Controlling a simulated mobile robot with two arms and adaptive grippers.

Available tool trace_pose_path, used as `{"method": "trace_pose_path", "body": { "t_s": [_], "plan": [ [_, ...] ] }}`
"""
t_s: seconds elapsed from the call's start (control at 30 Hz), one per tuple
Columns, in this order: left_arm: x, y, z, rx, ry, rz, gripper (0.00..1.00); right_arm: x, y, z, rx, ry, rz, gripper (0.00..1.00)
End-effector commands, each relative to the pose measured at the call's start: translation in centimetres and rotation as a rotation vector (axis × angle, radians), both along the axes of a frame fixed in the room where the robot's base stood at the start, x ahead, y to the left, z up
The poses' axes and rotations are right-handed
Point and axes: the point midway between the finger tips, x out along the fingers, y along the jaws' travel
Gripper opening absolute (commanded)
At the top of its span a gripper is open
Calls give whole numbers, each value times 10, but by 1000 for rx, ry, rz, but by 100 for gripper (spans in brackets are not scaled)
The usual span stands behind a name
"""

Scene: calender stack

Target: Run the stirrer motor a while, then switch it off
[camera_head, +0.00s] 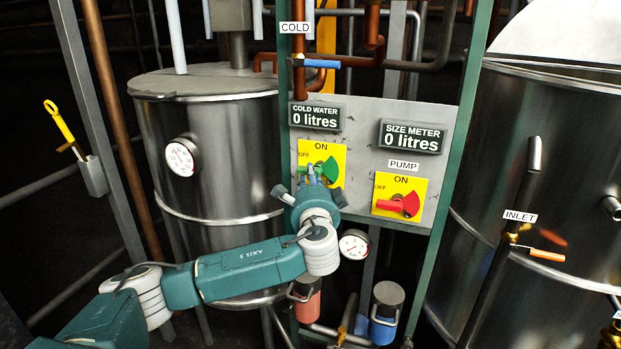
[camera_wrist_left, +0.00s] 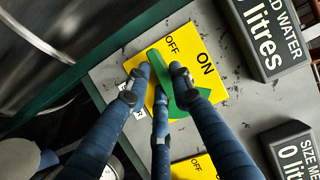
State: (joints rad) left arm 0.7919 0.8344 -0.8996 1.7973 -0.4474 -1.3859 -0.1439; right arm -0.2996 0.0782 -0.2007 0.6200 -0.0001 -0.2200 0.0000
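A green rotary switch (camera_head: 334,164) sits on a yellow ON/OFF plate (camera_head: 340,151) on the grey panel, below the cold water meter. My left gripper (camera_head: 314,172) is at this switch and hides its left part in the head view. The switch's narrow end lies on the OFF side. A red switch (camera_head: 400,204), on its own yellow plate under the PUMP label, points left. My right gripper is not in view.
The cold water meter (camera_head: 316,116) and size meter (camera_head: 411,137) both read 0 litres. A steel tank (camera_head: 220,150) with a dial (camera_head: 181,157) stands left, another tank (camera_head: 540,130) right. Green posts (camera_head: 458,130) flank the panel. A small gauge (camera_head: 354,244) hangs below the left hand.

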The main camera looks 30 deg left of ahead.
Motion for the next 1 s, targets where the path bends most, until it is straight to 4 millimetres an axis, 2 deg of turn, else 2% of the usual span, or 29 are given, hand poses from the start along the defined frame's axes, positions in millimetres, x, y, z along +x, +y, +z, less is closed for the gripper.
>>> {"method": "trace_pose_path", "body": {
  "t_s": [0.77, 1.0],
  "plan": [
    [0, 1, 0, 71, 16, 1, 0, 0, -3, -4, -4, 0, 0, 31],
    [0, 1, 0, 149, 34, 2, 0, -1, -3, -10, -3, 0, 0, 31]
  ]
}}
